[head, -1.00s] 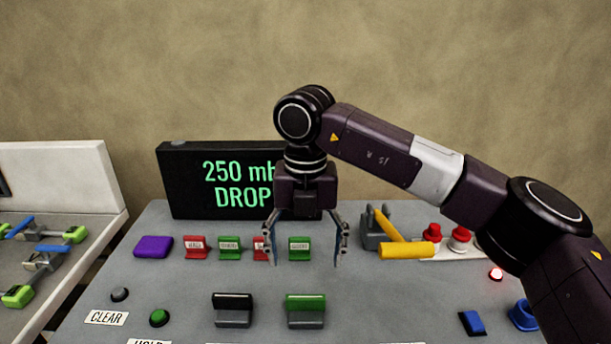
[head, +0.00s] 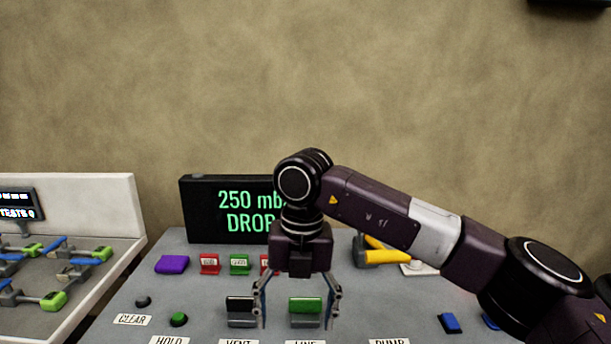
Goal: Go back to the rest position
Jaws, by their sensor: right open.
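My right gripper (head: 297,312) hangs fingers down in front of the grey control panel (head: 205,315), its two fingers spread and nothing between them but the view of the panel. The green-topped switch (head: 306,306) shows between and behind the fingers, and the black-topped switch (head: 241,307) is just left of them. I cannot tell the gap between fingertips and panel. My left gripper is out of the picture.
Red (head: 209,264) and green (head: 239,264) tags, a purple block (head: 172,265) and a yellow-handled clamp (head: 386,257) are on the panel. A second bench (head: 95,300) is at left.

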